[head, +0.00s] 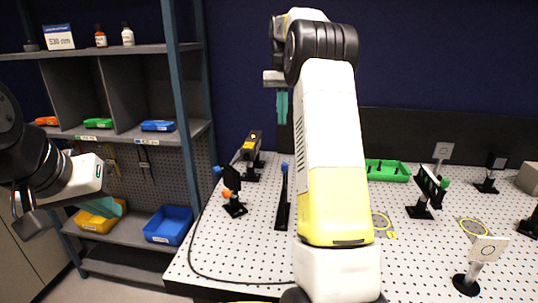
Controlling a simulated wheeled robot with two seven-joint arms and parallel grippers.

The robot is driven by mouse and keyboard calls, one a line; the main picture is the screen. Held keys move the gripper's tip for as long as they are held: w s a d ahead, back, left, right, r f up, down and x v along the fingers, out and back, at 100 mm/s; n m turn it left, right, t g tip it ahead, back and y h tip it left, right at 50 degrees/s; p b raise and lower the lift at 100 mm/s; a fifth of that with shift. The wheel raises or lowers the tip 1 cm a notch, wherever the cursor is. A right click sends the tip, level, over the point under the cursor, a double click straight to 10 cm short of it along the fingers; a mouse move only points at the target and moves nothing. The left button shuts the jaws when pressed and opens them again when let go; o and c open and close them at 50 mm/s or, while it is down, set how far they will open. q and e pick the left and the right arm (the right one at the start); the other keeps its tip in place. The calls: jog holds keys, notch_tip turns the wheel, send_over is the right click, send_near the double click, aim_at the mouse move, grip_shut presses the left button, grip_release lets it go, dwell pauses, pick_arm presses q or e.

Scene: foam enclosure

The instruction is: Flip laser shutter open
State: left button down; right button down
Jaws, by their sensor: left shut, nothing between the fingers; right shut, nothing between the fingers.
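A dark box-shaped device with a yellow label (251,146), which looks like the laser, stands on a post at the back left of the perforated table. Its shutter is too small to make out, so I cannot tell whether it is open or shut. My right gripper (282,107) points down above and to the right of this device in the picture, with its teal fingers shut and empty, apart from it. My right arm hides part of the gripper's body. My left gripper (118,207) is at the far left in front of the shelf, shut and empty, far from the device.
The white perforated table (245,250) carries optic mounts, including a black one with a blue knob (232,185), and a green tray (387,171). A black cable (205,265) runs along its left side. A shelf (110,130) with bins stands at left.

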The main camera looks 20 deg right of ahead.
jog(key=s+a+f, duration=0.1)
jog(key=s+f, duration=0.4)
jog(key=f, duration=0.5)
jog(key=shift+s+f+g, duration=0.15)
jog(key=shift+f+g, duration=0.15)
